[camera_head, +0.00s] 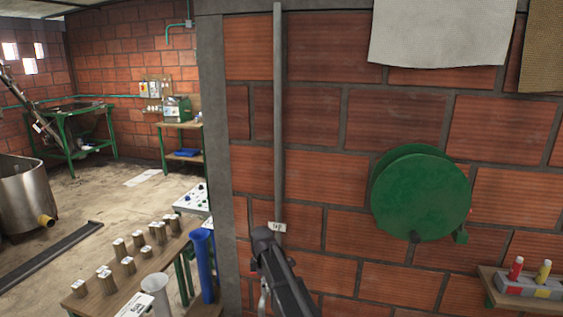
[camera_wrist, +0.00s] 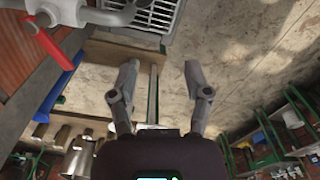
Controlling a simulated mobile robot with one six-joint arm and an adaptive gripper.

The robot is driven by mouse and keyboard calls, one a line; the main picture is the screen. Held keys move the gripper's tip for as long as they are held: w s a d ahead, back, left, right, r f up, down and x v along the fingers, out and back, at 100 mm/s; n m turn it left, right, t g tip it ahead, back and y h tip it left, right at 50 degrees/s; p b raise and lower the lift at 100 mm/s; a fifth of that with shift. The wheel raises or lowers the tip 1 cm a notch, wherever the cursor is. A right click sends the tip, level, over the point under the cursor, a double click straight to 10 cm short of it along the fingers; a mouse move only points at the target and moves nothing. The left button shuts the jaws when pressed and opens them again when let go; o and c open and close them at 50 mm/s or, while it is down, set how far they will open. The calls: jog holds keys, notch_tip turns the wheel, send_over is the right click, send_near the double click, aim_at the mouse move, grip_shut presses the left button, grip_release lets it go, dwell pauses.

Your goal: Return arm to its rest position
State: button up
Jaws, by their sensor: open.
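My gripper (camera_wrist: 161,70) shows in the wrist view with its two grey fingers spread wide apart. Nothing is between the fingertips; a wooden surface and bare floor lie beyond them. In the head view a dark grey jointed part stands at the bottom centre in front of the brick wall; I cannot make out the fingers there.
A brick wall (camera_head: 330,130) with a green reel (camera_head: 420,195) is close on the right. A table (camera_head: 105,292) with several small metal cups and a blue tube (camera_head: 203,262) stand lower left. A red lever (camera_wrist: 42,38) and grey grate (camera_wrist: 155,14) show in the wrist view.

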jog(key=s+d+f+m+b, duration=0.4)
jog(key=s+d+m, duration=0.5)
jog(key=s+d, duration=0.2)
jog(key=s+d+f+m+b, duration=0.4)
jog(key=s+d+f+m, duration=0.1)
jog(key=s+d+m, duration=0.4)
jog(key=shift+s+d+b, duration=0.3)
jog(key=shift+s+d, duration=0.85)
jog(key=shift+d, duration=0.3)
dwell(4.6)
